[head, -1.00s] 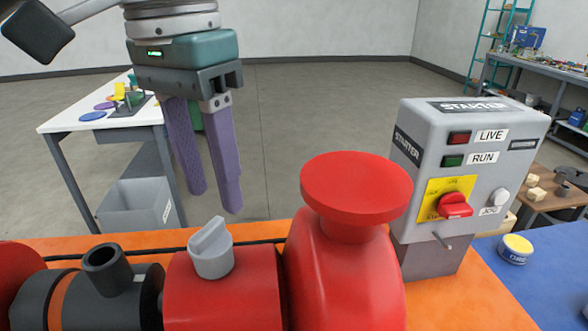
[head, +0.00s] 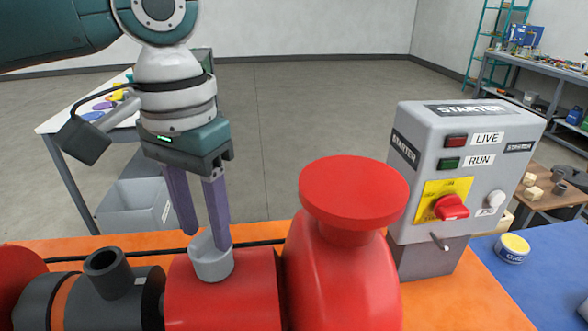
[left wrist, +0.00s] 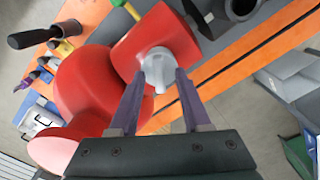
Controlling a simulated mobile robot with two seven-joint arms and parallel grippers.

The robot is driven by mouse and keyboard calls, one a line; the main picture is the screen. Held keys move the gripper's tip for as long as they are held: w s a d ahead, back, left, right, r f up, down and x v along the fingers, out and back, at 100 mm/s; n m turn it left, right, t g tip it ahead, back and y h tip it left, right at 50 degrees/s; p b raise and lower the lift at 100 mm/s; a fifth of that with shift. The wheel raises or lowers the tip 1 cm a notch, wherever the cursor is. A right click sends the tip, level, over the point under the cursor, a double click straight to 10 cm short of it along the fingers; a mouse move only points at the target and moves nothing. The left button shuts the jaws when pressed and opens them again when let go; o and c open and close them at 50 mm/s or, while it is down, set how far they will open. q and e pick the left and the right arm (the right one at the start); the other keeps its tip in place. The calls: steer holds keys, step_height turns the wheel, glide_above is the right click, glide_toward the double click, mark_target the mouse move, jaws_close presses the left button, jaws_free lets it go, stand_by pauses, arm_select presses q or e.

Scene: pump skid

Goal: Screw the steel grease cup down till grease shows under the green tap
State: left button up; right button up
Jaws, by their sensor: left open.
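The steel grease cup (head: 211,262) is a grey round cap with a raised bar across its top. It sits on a red housing (head: 220,300) in the head view. My left gripper (head: 206,240) points down at the cup with its purple fingers apart. In the left wrist view the cup (left wrist: 158,66) lies between the two fingertips (left wrist: 160,77), one on each side; I cannot tell whether they touch it. My right gripper is not in view.
A large red rounded body with a flat disc top (head: 354,192) stands right of the cup. A black upright pipe stub (head: 107,268) stands to the left. The grey starter box (head: 455,165) is further right. A grease tin (head: 512,248) sits on a blue surface.

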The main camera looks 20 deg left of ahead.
arm_select(q)
jaws_close()
stand_by(0.3)
stand_by(0.3)
